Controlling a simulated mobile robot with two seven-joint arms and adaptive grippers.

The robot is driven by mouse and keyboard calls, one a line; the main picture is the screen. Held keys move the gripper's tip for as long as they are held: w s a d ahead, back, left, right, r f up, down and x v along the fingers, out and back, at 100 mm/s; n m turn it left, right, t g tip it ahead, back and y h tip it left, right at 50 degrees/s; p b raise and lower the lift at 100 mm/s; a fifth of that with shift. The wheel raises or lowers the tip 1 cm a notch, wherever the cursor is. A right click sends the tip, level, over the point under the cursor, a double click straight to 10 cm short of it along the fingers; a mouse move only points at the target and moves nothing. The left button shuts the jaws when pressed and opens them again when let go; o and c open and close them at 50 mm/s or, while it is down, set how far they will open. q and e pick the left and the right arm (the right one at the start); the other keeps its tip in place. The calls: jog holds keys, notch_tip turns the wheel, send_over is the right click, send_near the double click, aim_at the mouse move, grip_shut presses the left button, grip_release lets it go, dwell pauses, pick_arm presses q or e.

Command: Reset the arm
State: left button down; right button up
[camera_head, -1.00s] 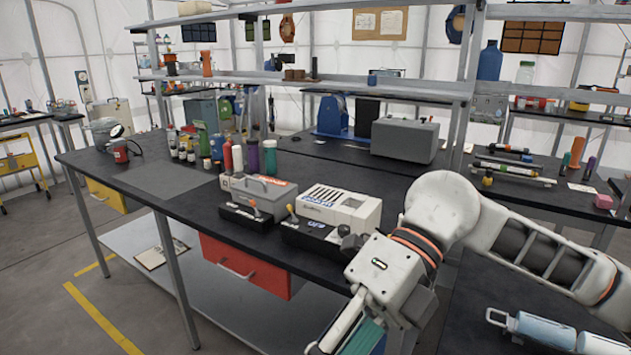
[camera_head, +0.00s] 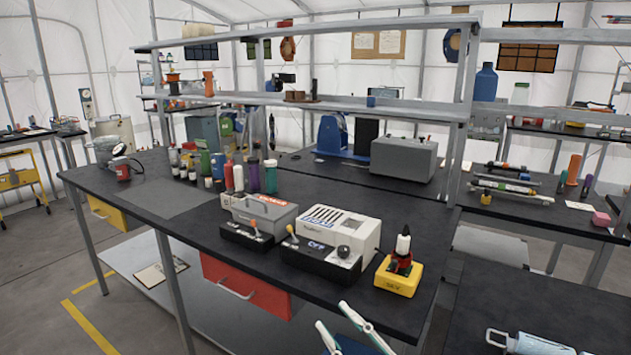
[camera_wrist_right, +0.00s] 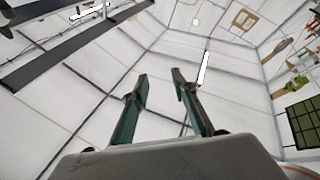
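My right gripper (camera_head: 331,315) shows at the bottom edge of the head view, with its two pale fingers pointing up and apart. It is in front of the black workbench (camera_head: 160,200) and below the bench edge in the picture. In the right wrist view the same gripper (camera_wrist_right: 160,76) has two dark green fingers with a clear gap between them. Nothing is between the fingers, and the tent's white wall and roof lie beyond them. The rest of my right arm is hidden below the head view. My left gripper is in neither view.
A yellow-based device (camera_head: 398,278) stands near the bench's right front corner, close to the white machine (camera_head: 338,238). A red drawer (camera_head: 245,285) hangs under the bench. Bottles (camera_head: 270,177) stand farther back. Another dark table (camera_head: 510,300) at lower right holds a light-blue bottle (camera_head: 540,335).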

jog(key=s+d+f+m+h, duration=0.1)
jog(key=d+f+m+h, duration=0.2)
jog(key=f, duration=0.4)
jog(key=s+d+f+m+g+h, duration=0.1)
jog(key=s+d+f+m+h, duration=0.15)
jog(key=f, duration=0.55)
jog(key=s+d+f+m+h, duration=0.1)
jog(key=d+f+m+h, duration=0.1)
jog(key=d+f+h, duration=0.35)
jog(key=s+d+f+m+g+h, duration=0.1)
jog(key=s+d+f+g, duration=0.1)
jog(key=s+f, duration=0.4)
jog(key=s+d+f+m+g+h, duration=0.1)
jog(key=s+d+f+g, duration=0.2)
jog(key=s+f, duration=0.3)
notch_tip(320, 180, down, 4)
jog(key=shift+s+f+p, duration=0.25)
jog(key=shift+s+p, duration=0.05)
jog(key=shift+s, duration=0.1)
jog(key=shift+m, duration=0.25)
